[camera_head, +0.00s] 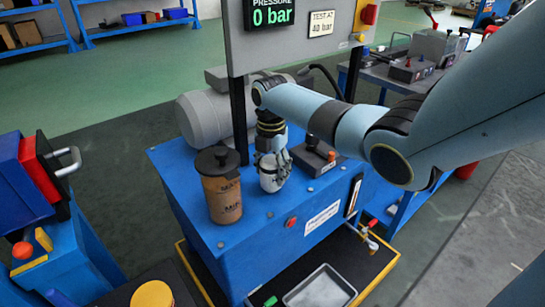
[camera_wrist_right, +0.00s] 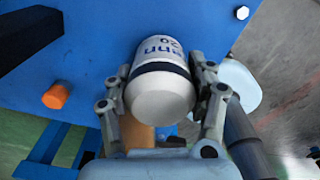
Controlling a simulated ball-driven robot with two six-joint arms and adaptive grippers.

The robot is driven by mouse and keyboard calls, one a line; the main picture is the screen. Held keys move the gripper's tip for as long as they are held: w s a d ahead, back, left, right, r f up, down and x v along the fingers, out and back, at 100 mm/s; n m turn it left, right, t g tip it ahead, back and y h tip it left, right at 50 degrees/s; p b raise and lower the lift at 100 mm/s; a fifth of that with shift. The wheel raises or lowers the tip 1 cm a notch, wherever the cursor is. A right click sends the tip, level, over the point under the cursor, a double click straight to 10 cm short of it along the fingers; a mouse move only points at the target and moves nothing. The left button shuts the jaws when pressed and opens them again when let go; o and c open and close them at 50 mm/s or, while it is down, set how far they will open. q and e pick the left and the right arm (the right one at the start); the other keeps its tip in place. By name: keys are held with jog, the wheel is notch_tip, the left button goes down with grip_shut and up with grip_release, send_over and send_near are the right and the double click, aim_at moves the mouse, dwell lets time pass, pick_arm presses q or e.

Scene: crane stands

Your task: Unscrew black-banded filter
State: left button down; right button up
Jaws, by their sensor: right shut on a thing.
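The black-banded filter (camera_wrist_right: 160,85) is a white canister with a dark band and printed lettering, seen in the right wrist view. In the head view it is a pale canister (camera_head: 268,183) on top of the blue power unit (camera_head: 265,215). My right gripper (camera_head: 273,162) reaches down over it and is shut on it, with one finger on each side of its body. The gripper's fingers also show in the wrist view (camera_wrist_right: 163,92). The filter's far end, where it meets the unit, is hidden. My left gripper is not in view.
A brown jar with a black lid (camera_head: 222,190) stands close left of the filter. A black control box (camera_head: 317,155) stands right. Behind are a grey motor (camera_head: 207,118) and a panel reading 0 bar (camera_head: 271,12). A metal tray (camera_head: 320,290) lies below.

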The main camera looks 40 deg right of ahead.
jog(key=n, duration=0.4)
jog(key=shift+n, duration=0.3)
jog(key=shift+w+n, duration=0.1)
jog(key=shift+n, duration=0.2)
jog(key=n, duration=0.5)
jog(key=shift+r, duration=0.1)
jog(key=o, duration=1.3)
jog(key=shift+c, duration=0.6)
